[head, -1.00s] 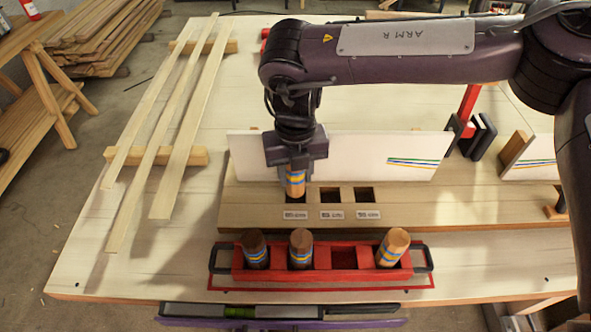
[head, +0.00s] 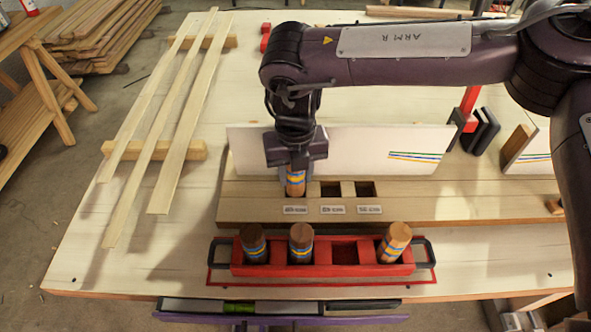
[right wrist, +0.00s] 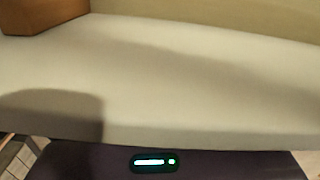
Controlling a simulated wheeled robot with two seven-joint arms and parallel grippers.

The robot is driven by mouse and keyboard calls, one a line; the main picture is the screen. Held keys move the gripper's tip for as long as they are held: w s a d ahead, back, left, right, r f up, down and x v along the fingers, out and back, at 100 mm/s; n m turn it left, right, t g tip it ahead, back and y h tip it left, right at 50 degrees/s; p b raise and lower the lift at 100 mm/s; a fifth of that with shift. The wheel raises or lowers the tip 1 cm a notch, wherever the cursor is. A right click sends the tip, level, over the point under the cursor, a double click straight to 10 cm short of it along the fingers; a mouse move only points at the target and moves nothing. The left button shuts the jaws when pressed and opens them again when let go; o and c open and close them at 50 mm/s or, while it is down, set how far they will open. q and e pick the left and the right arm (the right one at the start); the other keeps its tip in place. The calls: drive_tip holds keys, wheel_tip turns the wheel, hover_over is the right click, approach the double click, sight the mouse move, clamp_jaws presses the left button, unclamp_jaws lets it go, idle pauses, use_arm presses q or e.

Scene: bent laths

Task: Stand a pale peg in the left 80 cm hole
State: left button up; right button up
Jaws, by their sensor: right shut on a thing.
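My right gripper (head: 296,170) is shut on a pale peg (head: 295,184) with blue and yellow bands. The peg is upright at the left hole of the wooden hole board (head: 420,205), above the left label (head: 295,210). Its lower end covers that hole; I cannot tell how deep it sits. The middle hole (head: 331,189) and right hole (head: 366,189) are empty and dark. The red rack (head: 345,268) in front holds two darker pegs (head: 253,243) (head: 301,243) at left and a lighter peg (head: 395,243) at right, with an empty slot between. My left gripper is out of view.
A white upright panel (head: 360,145) with coloured lines stands just behind the holes; it also fills much of the right wrist view (right wrist: 170,80). Long pale laths (head: 190,120) lie across wooden supports at left. A red and black clamp (head: 470,115) stands at right.

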drive_tip(key=shift+f, duration=0.5)
drive_tip(key=o, duration=1.2)
drive_tip(key=shift+c, duration=0.2)
drive_tip(key=shift+r, duration=0.1)
drive_tip(key=shift+r+p, duration=3.25)
drive_tip(key=shift+r, duration=1.15)
